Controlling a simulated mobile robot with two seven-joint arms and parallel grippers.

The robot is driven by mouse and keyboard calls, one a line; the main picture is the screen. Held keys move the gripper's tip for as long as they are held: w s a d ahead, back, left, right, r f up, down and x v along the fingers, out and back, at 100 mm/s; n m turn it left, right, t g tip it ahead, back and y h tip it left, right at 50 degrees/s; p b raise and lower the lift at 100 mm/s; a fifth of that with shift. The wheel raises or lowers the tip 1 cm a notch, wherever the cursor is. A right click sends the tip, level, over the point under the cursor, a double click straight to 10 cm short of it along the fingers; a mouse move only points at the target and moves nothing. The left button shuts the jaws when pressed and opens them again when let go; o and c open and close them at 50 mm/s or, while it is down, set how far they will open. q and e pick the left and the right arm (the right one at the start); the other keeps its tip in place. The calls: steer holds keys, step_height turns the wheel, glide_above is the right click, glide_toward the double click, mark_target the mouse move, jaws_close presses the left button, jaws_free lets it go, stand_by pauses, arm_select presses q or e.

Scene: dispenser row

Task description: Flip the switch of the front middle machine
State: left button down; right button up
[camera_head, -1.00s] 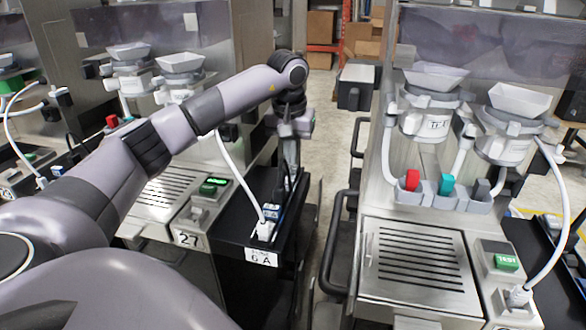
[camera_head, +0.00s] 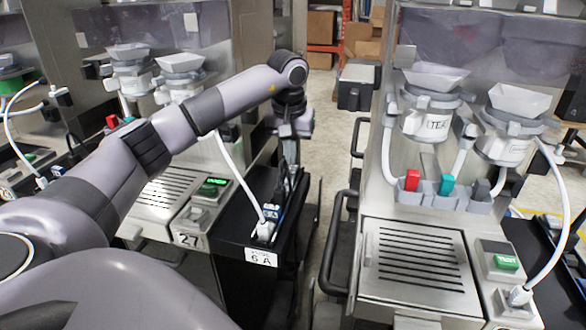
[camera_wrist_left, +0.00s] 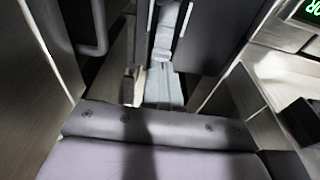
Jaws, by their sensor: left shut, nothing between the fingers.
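A machine (camera_head: 165,200) marked 27 stands centre-left, with a slotted metal tray top and a small box with a lit green display (camera_head: 213,187). To its right is a black side shelf labelled 6 A, with a power strip (camera_head: 272,215) and a white plug (camera_head: 264,231). Which part is the switch is too small to tell. My left arm reaches over this machine from the left. My left gripper (camera_head: 287,168) hangs down over the shelf's far end, shut and empty. In the left wrist view a green display (camera_wrist_left: 312,10) shows at the top right. My right gripper is out of view.
Another machine (camera_head: 410,270) stands on the right, with white hoppers, red and teal parts and a green TEST button (camera_head: 506,262). A black handle (camera_head: 335,245) borders the narrow aisle. Cardboard boxes (camera_head: 322,27) stand far back. Bare floor shows between the machines.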

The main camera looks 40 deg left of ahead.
mark_target(292, 169)
arm_select(q)
steer(key=shift+f+b, duration=0.35)
steer(key=shift+f, duration=0.6)
stand_by(0.7)
step_height(292, 169, up, 7)
steer(key=p, duration=0.7)
steer(key=shift+r, duration=0.15)
stand_by(0.6)
